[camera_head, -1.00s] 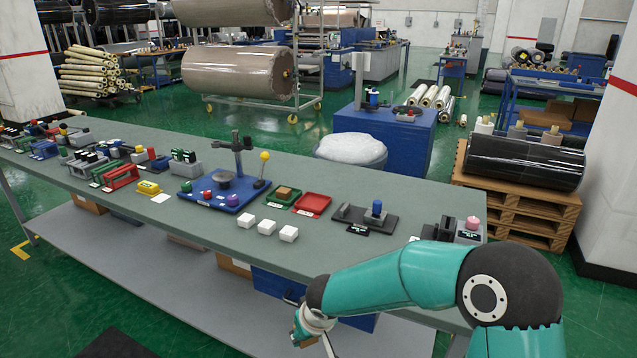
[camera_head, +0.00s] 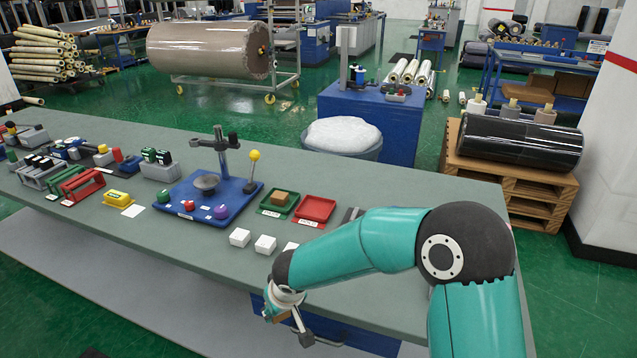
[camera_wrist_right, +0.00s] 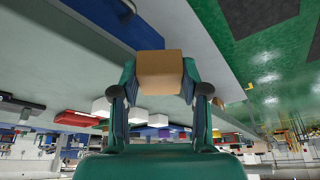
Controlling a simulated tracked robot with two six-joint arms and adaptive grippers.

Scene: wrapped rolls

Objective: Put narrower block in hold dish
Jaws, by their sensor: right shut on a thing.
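My right gripper (camera_head: 284,312) hangs low in front of the table's near edge in the head view. The right wrist view shows its fingers (camera_wrist_right: 160,90) shut on a tan block (camera_wrist_right: 160,70). A similar brown block (camera_head: 281,197) sits in a green dish (camera_head: 270,212) on the table. An empty red dish (camera_head: 315,209) stands right beside the green one. Both dishes have small labels in front that I cannot read clearly. My gripper is apart from both dishes, nearer the camera and lower. My left gripper is not in view.
Three white blocks (camera_head: 240,237) lie in front of the dishes, the rightmost partly behind my right arm. A blue base (camera_head: 205,200) with a stand and a yellow-topped lever is left of the dishes. My arm hides the table's right part. The table's front strip is clear.

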